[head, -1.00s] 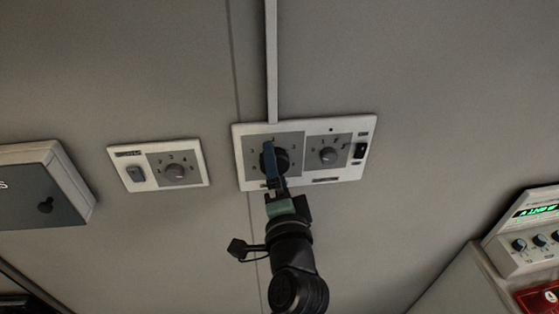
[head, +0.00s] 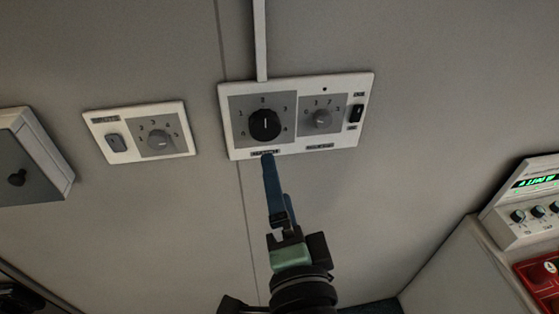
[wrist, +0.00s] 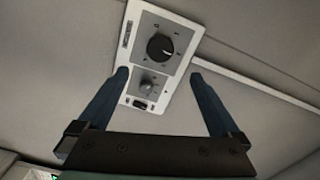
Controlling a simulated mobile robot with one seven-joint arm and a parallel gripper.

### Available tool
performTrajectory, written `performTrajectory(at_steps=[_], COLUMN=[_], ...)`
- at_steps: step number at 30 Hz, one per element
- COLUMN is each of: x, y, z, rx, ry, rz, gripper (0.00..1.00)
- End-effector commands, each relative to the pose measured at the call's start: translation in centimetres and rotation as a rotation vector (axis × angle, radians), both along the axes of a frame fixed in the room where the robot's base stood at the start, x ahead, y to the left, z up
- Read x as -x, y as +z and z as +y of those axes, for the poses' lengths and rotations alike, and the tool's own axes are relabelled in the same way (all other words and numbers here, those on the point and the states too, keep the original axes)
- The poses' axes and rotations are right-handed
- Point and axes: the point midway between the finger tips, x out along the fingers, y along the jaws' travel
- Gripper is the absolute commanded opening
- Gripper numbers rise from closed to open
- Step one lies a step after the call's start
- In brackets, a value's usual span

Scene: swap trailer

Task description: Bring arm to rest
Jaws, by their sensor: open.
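My gripper (head: 268,158) shows in the head view just below the wall panel, seen edge-on with its blue fingers pointing up at it. In the wrist view my gripper (wrist: 157,72) is open and empty, its two blue fingers wide apart. The panel (head: 300,148) is a white plate on the grey wall with a large black knob (head: 265,125) and a smaller grey knob (head: 321,119). The black knob also shows in the wrist view (wrist: 160,47), beyond the fingertips and apart from them. Its white mark points straight up in the head view.
A smaller switch panel (head: 101,125) is on the wall to the left, with a grey box (head: 35,160) farther left. An instrument with a green display (head: 535,183) and a red box (head: 545,268) are at the right. A conduit (head: 260,40) runs up from the panel.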

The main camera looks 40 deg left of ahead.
Motion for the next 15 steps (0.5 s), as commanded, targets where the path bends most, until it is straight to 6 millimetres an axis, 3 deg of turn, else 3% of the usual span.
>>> performTrajectory(at_steps=[15], x=[-0.42], y=[0.46], z=[-0.20], rx=[0.011], ry=[-0.013], rz=[-0.023], gripper=[0.99])
